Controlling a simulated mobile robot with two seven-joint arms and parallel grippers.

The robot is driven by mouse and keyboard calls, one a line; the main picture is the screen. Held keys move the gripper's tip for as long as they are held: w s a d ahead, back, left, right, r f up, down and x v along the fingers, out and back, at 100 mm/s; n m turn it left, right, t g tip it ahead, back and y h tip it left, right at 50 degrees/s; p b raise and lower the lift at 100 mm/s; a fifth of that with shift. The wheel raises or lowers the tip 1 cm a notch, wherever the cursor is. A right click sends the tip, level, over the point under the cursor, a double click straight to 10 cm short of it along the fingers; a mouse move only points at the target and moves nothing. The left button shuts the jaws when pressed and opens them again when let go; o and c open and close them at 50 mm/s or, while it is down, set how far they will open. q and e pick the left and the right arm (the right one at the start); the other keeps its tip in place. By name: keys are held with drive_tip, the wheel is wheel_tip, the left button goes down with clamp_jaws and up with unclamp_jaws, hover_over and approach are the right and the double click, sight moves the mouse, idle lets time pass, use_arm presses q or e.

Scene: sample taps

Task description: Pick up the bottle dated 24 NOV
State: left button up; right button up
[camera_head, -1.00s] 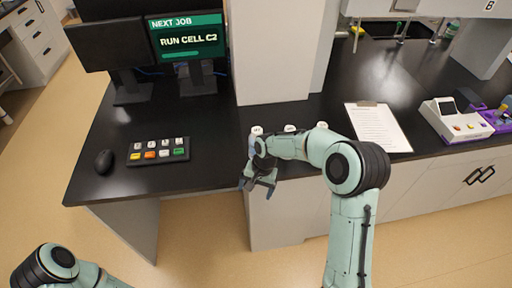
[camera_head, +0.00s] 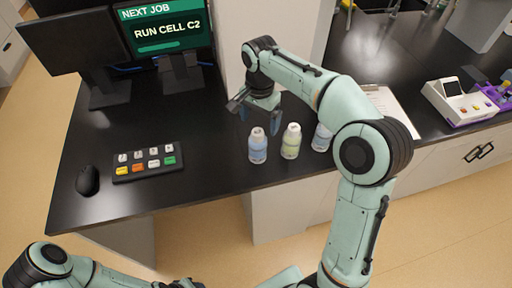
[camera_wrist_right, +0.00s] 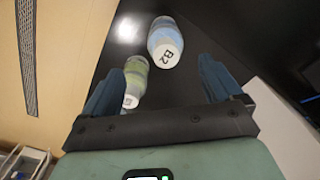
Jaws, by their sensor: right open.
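My right gripper (camera_head: 257,112) is open and empty, above and behind the blue bottle. In the right wrist view, between and beyond its open fingers (camera_wrist_right: 162,82), a blue bottle (camera_wrist_right: 162,35) with cap marked B2 and the yellow-green bottle (camera_wrist_right: 135,75) show. Only a dark bit of my left gripper (camera_head: 185,284) shows at the bottom edge.
A button pad (camera_head: 146,162) and a mouse (camera_head: 88,180) lie on the black bench to the left. A monitor (camera_head: 165,30) reads RUN CELL C2. A clipboard (camera_head: 390,105) and a white device (camera_head: 460,102) are on the right. A pale column stands behind the bottles.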

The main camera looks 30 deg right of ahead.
sight(258, 132)
wheel_tip(258, 132, down, 3)
drive_tip(key=shift+s+f, duration=0.1)
drive_tip(key=shift+s, duration=0.05)
drive_tip(key=shift+w+f, duration=0.35)
drive_tip(key=shift+f, duration=0.5)
drive_tip(key=f, duration=0.4)
drive_tip(key=shift+w+f, duration=0.2)
drive_tip(key=shift+w, duration=0.1)
use_arm(q)
drive_tip(key=shift+s+f, duration=0.5)
use_arm(e)
drive_tip(key=shift+c, duration=0.2)
drive_tip(key=shift+r, duration=0.1)
drive_tip(key=c, duration=1.6)
drive_tip(key=shift+r, duration=0.15)
